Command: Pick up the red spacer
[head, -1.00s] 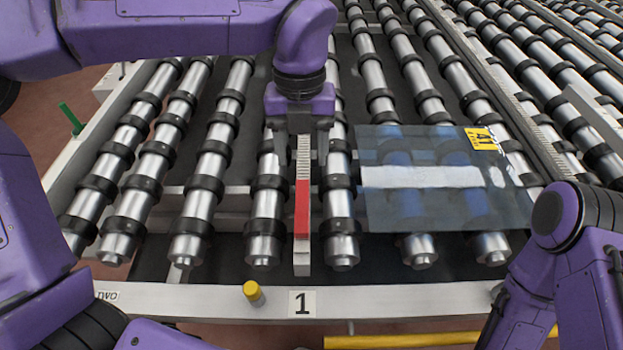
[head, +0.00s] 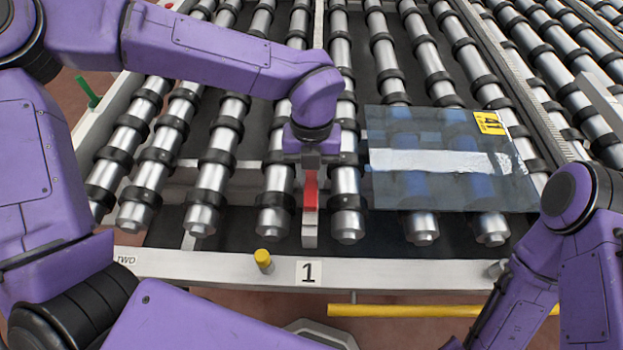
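The red spacer (head: 310,192) is a short red bar on the narrow light strip between two rollers, above the label "1". My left gripper (head: 311,164) points down over the far end of the spacer and covers part of it. Its fingertips are small and mostly hidden by the wrist, so I cannot tell whether they are apart or closed on the spacer. My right arm shows at the right edge, but its gripper is out of view.
A glass pane (head: 450,190) with a yellow "41" label (head: 489,122) lies on the rollers just right of the strip. A yellow-capped post (head: 263,259) stands on the white front rail (head: 400,272). A green post (head: 88,92) stands at left.

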